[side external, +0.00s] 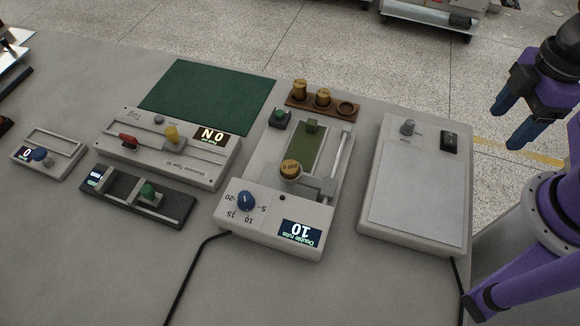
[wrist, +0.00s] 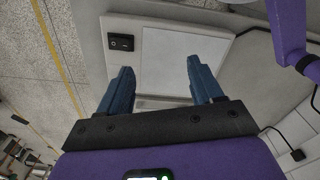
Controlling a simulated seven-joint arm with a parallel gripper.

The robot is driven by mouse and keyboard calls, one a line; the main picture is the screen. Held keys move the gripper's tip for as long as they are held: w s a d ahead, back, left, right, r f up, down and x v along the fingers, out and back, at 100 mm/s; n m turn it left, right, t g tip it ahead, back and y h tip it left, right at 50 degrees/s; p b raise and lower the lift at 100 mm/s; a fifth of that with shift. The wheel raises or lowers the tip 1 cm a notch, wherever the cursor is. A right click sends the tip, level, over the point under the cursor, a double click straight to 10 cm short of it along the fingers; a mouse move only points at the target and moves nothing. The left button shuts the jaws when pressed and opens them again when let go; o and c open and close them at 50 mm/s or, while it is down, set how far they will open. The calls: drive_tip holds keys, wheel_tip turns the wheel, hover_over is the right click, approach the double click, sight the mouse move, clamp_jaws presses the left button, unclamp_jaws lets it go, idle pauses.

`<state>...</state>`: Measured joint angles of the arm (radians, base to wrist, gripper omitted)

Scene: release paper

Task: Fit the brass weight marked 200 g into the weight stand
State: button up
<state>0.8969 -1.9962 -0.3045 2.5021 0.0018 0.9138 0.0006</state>
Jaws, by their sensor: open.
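A brass weight (side external: 290,168) with a dark marking sits on the carriage of the rub tester (side external: 262,212); its marking is too small to read surely. The brown weight stand (side external: 332,108) is at the back of the table, behind the tester. It holds two brass weights, one at its left (side external: 300,90) and one in its middle (side external: 322,97); its right socket (side external: 347,108) is empty. My gripper (side external: 506,130) is open and empty at the far right, well away from the weights. Its blue fingers are spread in the wrist view (wrist: 159,66), with the white-topped unit beyond them.
The white-topped unit (side external: 415,190) with a knob and switch lies between my gripper and the tester. Left are a green mat (side external: 207,97), a slider unit (side external: 165,148), a dark gauge (side external: 138,196) and a small grey unit (side external: 47,153). The table front is clear, apart from cables.

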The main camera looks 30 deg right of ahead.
drive_tip(key=w+a+r+m, duration=0.2)
drive_tip(key=w+a+m, duration=0.25)
drive_tip(key=a, duration=0.25)
drive_tip(key=w+a+r+m, duration=0.25)
drive_tip(key=w+a, duration=0.25)
drive_tip(key=a, duration=0.3)
drive_tip(key=m, duration=1)
hover_over(290, 166)
wheel_tip(290, 166, down, 11)
drive_tip(key=shift+w+a+f, duration=0.1)
drive_tip(key=shift+w+f, duration=0.05)
drive_tip(key=shift+f, duration=2.7)
clamp_jaws()
drive_tip(key=shift+r, duration=0.15)
